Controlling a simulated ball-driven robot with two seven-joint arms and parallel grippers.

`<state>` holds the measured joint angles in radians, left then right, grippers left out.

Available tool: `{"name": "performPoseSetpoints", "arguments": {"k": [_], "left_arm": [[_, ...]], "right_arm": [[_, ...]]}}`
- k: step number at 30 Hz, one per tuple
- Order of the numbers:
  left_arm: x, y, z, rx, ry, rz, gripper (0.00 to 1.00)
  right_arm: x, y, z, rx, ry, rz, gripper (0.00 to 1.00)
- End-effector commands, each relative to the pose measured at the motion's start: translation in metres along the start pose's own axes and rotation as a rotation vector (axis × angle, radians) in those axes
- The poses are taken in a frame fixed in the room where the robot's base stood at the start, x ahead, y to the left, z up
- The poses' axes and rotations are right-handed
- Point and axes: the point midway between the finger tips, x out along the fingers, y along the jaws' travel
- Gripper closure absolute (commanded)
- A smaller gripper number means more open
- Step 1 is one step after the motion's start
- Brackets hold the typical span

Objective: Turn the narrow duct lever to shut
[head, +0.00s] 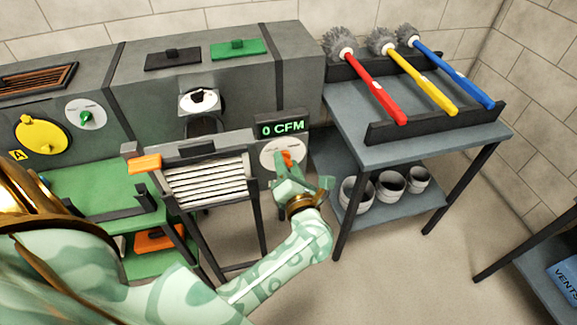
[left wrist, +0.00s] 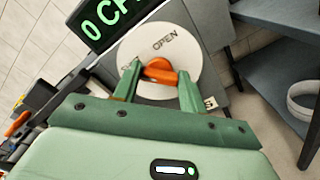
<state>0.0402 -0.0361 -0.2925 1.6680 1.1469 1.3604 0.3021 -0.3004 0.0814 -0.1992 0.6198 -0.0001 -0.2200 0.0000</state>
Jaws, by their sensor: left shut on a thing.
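The duct lever (head: 287,157) is orange and sits on a round white dial (head: 268,153) below the green "0 CFM" display (head: 282,128). In the left wrist view the orange lever (left wrist: 160,70) crosses the middle of the dial (left wrist: 182,40). My left gripper (left wrist: 158,76) is shut on the orange lever, one finger at each side. In the head view the gripper (head: 291,172) covers the dial's lower part. My right gripper is not in view.
A slatted white panel (head: 205,180) with an orange block stands left of the dial. A green-knobbed dial (head: 86,113) and a yellow disc (head: 42,134) are further left. Three brushes lie on a rack on the grey table (head: 375,152) at right, with grey pots (head: 356,194) below.

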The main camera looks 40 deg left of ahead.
Motion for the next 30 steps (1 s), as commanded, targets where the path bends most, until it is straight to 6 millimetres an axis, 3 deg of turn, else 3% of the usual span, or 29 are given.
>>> {"name": "performPoseSetpoints", "arguments": {"k": [21,22,24,30], "left_arm": [[-0.0023,-0.0037,-0.0050,-0.071,0.011,-0.010,0.81],[-0.0023,-0.0037,-0.0050,-0.070,0.011,-0.010,0.53],[-0.0022,-0.0035,-0.0046,-0.070,0.010,-0.009,0.36],[-0.0011,-0.0018,-0.0026,-0.071,0.005,-0.005,0.36]], "right_arm": [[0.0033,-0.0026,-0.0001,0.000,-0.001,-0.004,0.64],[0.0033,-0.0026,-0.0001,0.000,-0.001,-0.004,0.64],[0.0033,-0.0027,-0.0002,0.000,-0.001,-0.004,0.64],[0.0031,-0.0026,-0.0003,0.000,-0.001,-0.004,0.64]]}}
